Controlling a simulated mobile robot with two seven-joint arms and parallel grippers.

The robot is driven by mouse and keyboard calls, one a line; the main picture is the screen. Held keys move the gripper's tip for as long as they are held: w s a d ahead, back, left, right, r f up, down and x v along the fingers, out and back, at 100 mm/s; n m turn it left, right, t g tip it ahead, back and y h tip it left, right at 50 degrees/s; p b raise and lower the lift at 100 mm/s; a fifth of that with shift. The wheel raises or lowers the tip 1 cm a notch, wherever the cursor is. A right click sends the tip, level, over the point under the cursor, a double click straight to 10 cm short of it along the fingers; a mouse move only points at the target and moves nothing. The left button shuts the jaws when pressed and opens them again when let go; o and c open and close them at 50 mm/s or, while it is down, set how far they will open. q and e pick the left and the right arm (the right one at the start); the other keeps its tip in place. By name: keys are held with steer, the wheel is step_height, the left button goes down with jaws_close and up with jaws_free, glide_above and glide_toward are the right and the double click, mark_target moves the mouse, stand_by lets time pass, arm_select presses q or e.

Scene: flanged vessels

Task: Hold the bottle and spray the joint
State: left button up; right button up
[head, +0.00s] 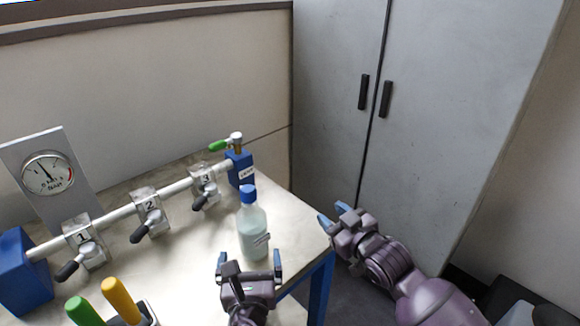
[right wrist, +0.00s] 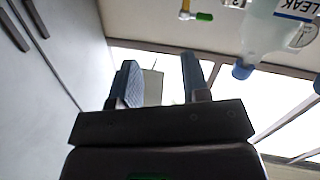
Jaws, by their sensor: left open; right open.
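A clear bottle (head: 253,228) with a blue cap and pale liquid stands upright on the bench, near its right end. In the right wrist view the bottle (right wrist: 270,30) shows upside down, with part of a label reading LEAK. A pipe carries joints marked 1 (head: 84,242), 2 (head: 150,212) and 3 (head: 205,187), each with a dark-handled clamp. My left gripper (head: 250,262) is open just in front of the bottle's base; I cannot tell whether it touches it. My right gripper (head: 335,220) is open and empty, off the bench's right edge; it also shows in the right wrist view (right wrist: 162,80).
A gauge (head: 48,173) on a panel stands at the left. Blue blocks (head: 22,272) hold the pipe ends, with a green-handled valve (head: 222,145) at the right end. Green and yellow handles (head: 120,300) stand at the front. A grey cabinet (head: 430,110) stands behind.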

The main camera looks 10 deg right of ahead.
mark_target(252, 222)
steer(key=w+a+r+n+g+y, duration=0.25)
steer(key=w+a+r, duration=0.2)
steer(key=r, duration=0.45)
steer(key=w+a+r+n+g+y, duration=0.25)
steer(key=a+r+n+g, duration=0.2)
steer(key=r, duration=0.35)
arm_select(q)
steer(key=w, duration=0.7)
steer(key=w+d, duration=0.1)
steer(key=w, duration=0.2)
steer(key=shift+w, duration=0.4)
arm_select(e)
steer(key=s+f+n+g, duration=0.2)
steer(key=s+f+g, duration=0.1)
steer(key=s+g, duration=0.2)
steer(key=shift+a+f+g+h, duration=0.25)
steer(key=shift+f+g+h, duration=0.15)
steer(key=shift+g, duration=0.4)
arm_select(q)
steer(key=shift+c, duration=0.3)
steer(key=c, duration=1.1)
